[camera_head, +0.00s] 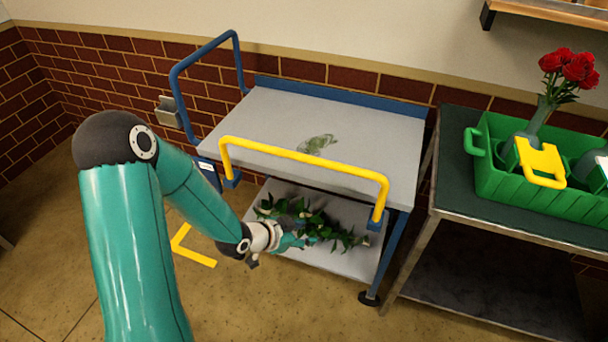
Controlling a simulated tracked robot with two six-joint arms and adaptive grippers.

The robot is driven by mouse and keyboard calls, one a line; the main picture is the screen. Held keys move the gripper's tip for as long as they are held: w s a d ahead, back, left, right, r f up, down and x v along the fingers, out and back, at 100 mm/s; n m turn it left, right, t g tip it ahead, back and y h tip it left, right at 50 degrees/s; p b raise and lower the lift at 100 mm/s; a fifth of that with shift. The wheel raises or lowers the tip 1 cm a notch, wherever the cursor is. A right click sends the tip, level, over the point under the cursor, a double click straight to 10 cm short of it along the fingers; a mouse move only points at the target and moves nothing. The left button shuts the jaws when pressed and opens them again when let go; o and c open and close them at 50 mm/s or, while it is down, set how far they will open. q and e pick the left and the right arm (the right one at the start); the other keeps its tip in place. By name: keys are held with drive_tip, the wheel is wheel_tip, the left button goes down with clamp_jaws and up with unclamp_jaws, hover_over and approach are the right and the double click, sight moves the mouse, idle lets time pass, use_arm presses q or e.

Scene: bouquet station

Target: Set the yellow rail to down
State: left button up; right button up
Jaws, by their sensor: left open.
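The yellow rail (305,158) is a U-shaped bar along the front edge of the blue and grey cart (270,120). It stands up from blue brackets at its two ends, with its crossbar above the level of the cart's top. My left arm comes in from the left, and its gripper (294,243) is below the rail, in front of the lower shelf. The gripper is open, apart from the rail; its fingertips are hard to make out against the greenery. My right gripper is not in view.
Leafy stems (330,229) lie on the cart's lower shelf (350,262). A leaf-like green patch (317,144) is on the top. At the right, a dark table (453,180) bears a green crate (510,187) with red roses (572,70). Yellow tape (193,257) marks the floor.

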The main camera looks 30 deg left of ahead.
use_arm(q)
drive_tip(key=a+r+m+t+y+b, duration=0.1)
drive_tip(key=a+r+m+t+b, duration=0.3)
drive_tip(key=a+r+m, duration=0.4)
drive_tip(key=m+t+b, duration=0.2)
drive_tip(key=m+b, duration=0.2)
drive_tip(key=m, duration=0.2)
approach(297, 160)
drive_tip(key=shift+h, duration=0.3)
drive_tip(key=x, duration=1.1)
drive_tip(key=shift+w+a, duration=0.15)
drive_tip(key=shift+w, duration=0.1)
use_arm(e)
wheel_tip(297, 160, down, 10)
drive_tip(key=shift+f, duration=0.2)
use_arm(q)
clamp_jaws()
